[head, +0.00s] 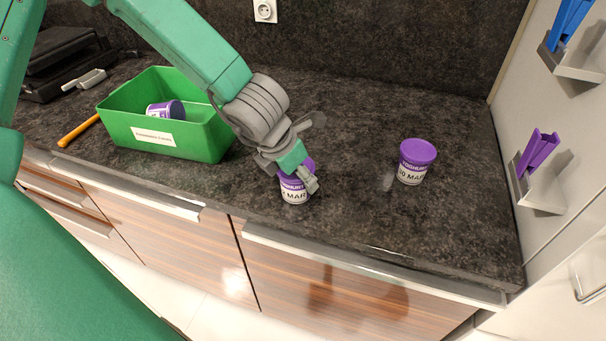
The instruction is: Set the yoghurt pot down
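A yoghurt pot (294,194) with a purple lid and a white label stands upright at the counter's front half, its base at or very near the dark top. My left gripper (307,155) is at this pot, reaching in from the upper left. One finger crosses in front of the lid and upper side; the other lies farther back. Whether the fingers press on the pot is hidden. A second yoghurt pot (412,173) stands upright to the right, apart from the gripper. My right gripper is not in view.
A green crate (208,143) at the left holds a purple-lidded pot (172,109) lying on its side. An orange stick (78,130) lies beside it. Wall holders with blue (568,18) and purple (540,150) items are at the right. The counter right of the second pot is clear.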

